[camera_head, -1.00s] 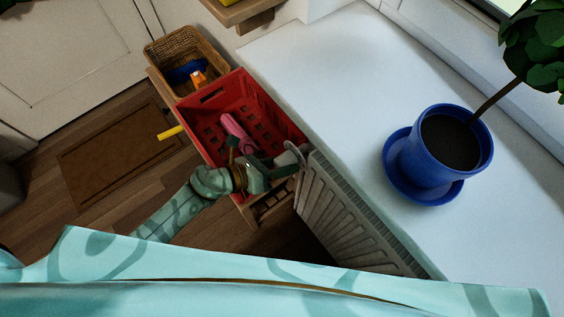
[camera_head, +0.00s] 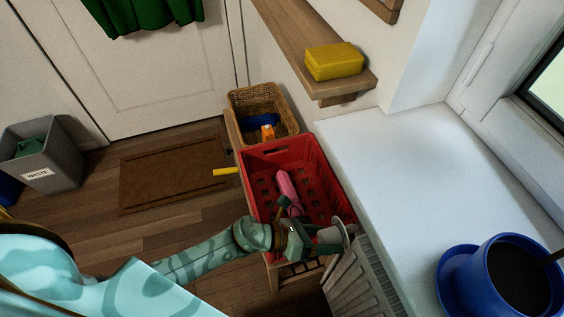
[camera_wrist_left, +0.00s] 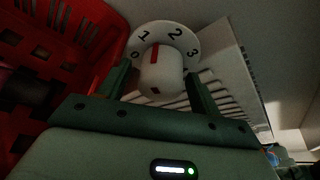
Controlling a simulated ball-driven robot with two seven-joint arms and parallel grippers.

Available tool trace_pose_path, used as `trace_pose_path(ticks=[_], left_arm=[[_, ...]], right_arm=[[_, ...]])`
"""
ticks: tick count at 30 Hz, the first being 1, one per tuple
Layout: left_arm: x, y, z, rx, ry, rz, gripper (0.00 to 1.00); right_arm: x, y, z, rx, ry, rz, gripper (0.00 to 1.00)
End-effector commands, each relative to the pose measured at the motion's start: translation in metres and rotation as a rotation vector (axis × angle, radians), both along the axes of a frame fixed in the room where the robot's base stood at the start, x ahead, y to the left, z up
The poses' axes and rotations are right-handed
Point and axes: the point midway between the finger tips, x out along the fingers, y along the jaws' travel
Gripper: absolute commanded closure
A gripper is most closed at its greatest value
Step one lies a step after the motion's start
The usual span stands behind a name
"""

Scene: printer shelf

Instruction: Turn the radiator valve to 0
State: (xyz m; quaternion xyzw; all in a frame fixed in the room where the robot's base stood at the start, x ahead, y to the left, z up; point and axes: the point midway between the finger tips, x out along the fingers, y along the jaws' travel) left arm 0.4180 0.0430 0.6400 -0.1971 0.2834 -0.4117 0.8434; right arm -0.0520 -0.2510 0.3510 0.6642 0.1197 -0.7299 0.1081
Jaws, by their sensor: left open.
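The radiator valve has a white knob (camera_wrist_left: 161,77) with a red mark, in front of a white dial (camera_wrist_left: 190,55) numbered 0 to 3. In the left wrist view the red mark points between 1 and 2. My left gripper (camera_wrist_left: 157,72) is open, with one finger on either side of the knob; I cannot tell whether they touch it. In the head view the knob (camera_head: 329,236) shows at the tip of my left gripper (camera_head: 316,238), at the end of the ribbed radiator (camera_head: 358,283). My right gripper is not in view.
A red crate (camera_head: 283,152) holding a pink item stands beside my left gripper, with a wicker basket (camera_head: 258,97) behind. A white sill (camera_head: 400,170) with a blue plant pot (camera_head: 510,280) lies right. A yellow sponge (camera_head: 335,62) sits on a wooden shelf (camera_head: 300,40).

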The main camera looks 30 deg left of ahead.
Motion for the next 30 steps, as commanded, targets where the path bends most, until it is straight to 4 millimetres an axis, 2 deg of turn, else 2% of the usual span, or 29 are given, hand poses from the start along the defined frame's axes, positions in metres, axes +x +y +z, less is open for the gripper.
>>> trace_pose_path(ticks=[5, 18, 24, 30], left_arm=[[-0.01, 0.017, 0.007, 0.004, 0.001, 0.001, 0.36], [-0.066, 0.107, 0.042, 0.004, 0.001, 0.0, 0.36], [-0.079, 0.128, 0.05, 0.002, 0.001, 0.001, 0.36], [-0.081, 0.132, 0.051, 0.001, 0.0, 0.001, 0.36]], right_arm=[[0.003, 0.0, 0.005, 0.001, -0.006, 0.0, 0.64], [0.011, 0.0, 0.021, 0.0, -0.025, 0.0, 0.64], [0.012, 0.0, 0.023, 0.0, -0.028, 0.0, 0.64], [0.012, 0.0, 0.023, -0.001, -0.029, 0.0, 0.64]])
